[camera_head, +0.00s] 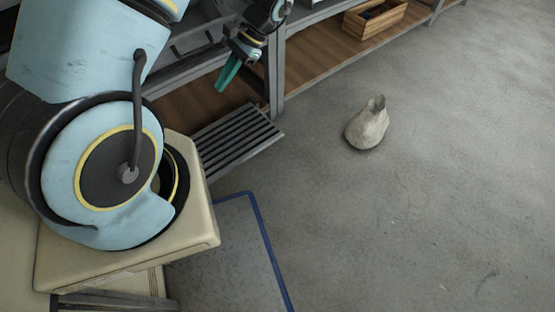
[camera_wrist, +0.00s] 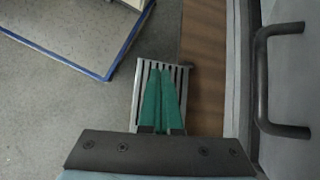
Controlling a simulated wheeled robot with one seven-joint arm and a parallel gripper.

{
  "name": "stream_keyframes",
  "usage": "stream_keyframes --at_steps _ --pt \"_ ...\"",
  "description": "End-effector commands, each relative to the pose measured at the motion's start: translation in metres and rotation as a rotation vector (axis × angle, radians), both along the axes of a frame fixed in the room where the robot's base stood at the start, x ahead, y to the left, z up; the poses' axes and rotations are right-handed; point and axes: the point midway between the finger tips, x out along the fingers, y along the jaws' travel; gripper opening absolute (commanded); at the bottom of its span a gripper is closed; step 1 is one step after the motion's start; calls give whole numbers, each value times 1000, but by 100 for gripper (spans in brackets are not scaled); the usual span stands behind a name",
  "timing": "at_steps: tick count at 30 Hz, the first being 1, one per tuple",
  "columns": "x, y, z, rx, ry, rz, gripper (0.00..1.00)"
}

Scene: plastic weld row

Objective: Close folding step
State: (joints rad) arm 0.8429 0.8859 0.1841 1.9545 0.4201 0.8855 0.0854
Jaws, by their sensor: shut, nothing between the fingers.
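The folding step (camera_head: 236,142) is a grey slatted panel jutting out from the base of the workbench, folded down over the floor. It also shows in the wrist view (camera_wrist: 138,92), partly hidden behind my fingers. My gripper (camera_head: 224,84) has green fingers, shut and empty, pointing down above the step in the head view. In the wrist view my gripper (camera_wrist: 161,72) overlaps the slats. I see no clear contact, and the height gap is hard to tell.
The workbench has a wooden lower shelf (camera_head: 330,58) holding a wooden crate (camera_head: 375,17). A dark bar handle (camera_wrist: 262,85) is on the bench front. A pale sack (camera_head: 367,126) sits on the floor. A blue line (camera_head: 262,235) edges a floor area. Open floor lies at right.

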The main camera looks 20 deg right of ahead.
Motion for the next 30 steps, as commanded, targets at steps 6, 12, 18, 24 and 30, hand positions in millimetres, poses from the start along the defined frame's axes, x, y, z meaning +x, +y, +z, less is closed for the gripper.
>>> stream_keyframes --at_steps 6,12,18,24,30 --pt "0 -42 -141 290 36 -340 0" --pt "-6 -84 -246 566 0 -649 0" --pt "-23 -132 -346 846 -106 -956 0" --pt "-51 -171 -420 1068 -244 -1197 0" --pt "-67 -188 -446 1163 -323 -1301 0"
